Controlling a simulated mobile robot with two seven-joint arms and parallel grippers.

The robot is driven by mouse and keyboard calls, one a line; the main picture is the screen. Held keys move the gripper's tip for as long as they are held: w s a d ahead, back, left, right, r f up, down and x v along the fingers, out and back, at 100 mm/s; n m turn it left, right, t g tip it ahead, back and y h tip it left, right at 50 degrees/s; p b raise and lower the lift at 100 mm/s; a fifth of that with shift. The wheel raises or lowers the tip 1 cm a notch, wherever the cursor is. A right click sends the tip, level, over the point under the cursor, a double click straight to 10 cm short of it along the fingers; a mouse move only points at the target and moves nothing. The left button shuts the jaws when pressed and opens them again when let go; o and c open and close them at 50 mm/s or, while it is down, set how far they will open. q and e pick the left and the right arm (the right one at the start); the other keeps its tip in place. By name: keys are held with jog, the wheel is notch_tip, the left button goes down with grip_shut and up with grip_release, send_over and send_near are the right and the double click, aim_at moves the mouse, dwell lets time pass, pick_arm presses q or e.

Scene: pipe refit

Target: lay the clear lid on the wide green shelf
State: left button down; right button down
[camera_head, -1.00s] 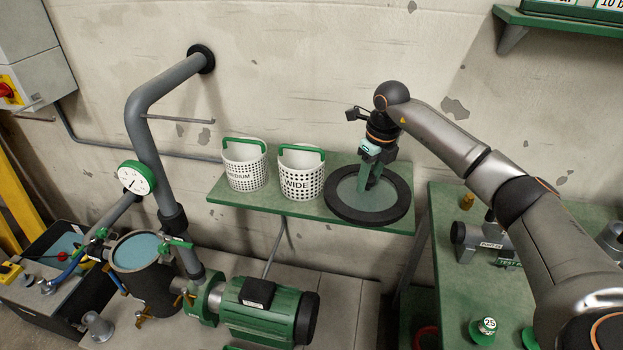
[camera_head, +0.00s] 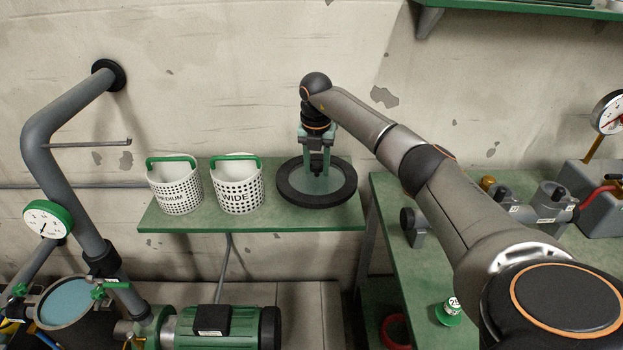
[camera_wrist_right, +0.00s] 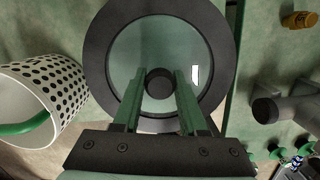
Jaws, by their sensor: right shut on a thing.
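The clear lid (camera_head: 335,182) is a round see-through disc with a thick black rim and a dark centre knob. It is level at the right end of the wide green shelf (camera_head: 260,222), over the shelf top. I cannot tell whether it fully touches the shelf. My right gripper (camera_head: 316,172) points down at the lid's middle and is shut on the knob. In the right wrist view, the fingers (camera_wrist_right: 159,88) stand on both sides of the knob, with the lid (camera_wrist_right: 150,45) beneath. My left gripper is not in view.
A green bench (camera_head: 400,260) with fittings is to the right. Grey pipes (camera_head: 62,170), a gauge (camera_head: 47,220) and a pump (camera_head: 235,325) are at the left and front.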

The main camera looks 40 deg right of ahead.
aim_at(317, 176)
notch_tip(317, 176, down, 4)
jog(key=shift+r, duration=0.2)
jog(key=shift+c, duration=2.2)
grip_release()
jog(key=shift+f, duration=0.2)
jog(key=r, duration=0.8)
jog(key=s+a+r, duration=0.1)
jog(key=r, duration=0.3)
jog(key=shift+a+r+p, duration=0.1)
jog(key=shift+r+p, duration=0.05)
jog(key=shift+p, duration=0.15)
